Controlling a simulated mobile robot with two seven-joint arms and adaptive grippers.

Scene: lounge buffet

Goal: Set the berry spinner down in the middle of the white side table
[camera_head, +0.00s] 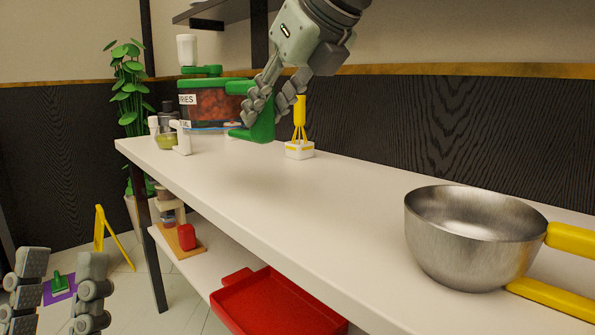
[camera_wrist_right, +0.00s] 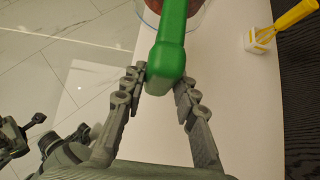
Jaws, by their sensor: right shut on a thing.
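The berry spinner (camera_head: 212,104) is a clear tub of red berries with a green lid and green handle, at the far end of a long white table. My right gripper (camera_head: 268,108) is shut on its green handle, which also shows between the fingers (camera_wrist_right: 160,84) in the right wrist view. The spinner is upright; I cannot tell whether its base touches the surface. The long white table (camera_head: 290,195) has a lower shelf; I cannot tell if it is the side table named. My left gripper (camera_head: 60,272) is open and empty at the lower left.
A white block with a yellow whisk-like tool (camera_head: 299,148) stands right of the spinner. A steel bowl (camera_head: 470,240) with yellow handles is at the near right. A white-handled item (camera_head: 182,138) is left. The table's middle is clear. A red tray (camera_head: 275,302) lies below.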

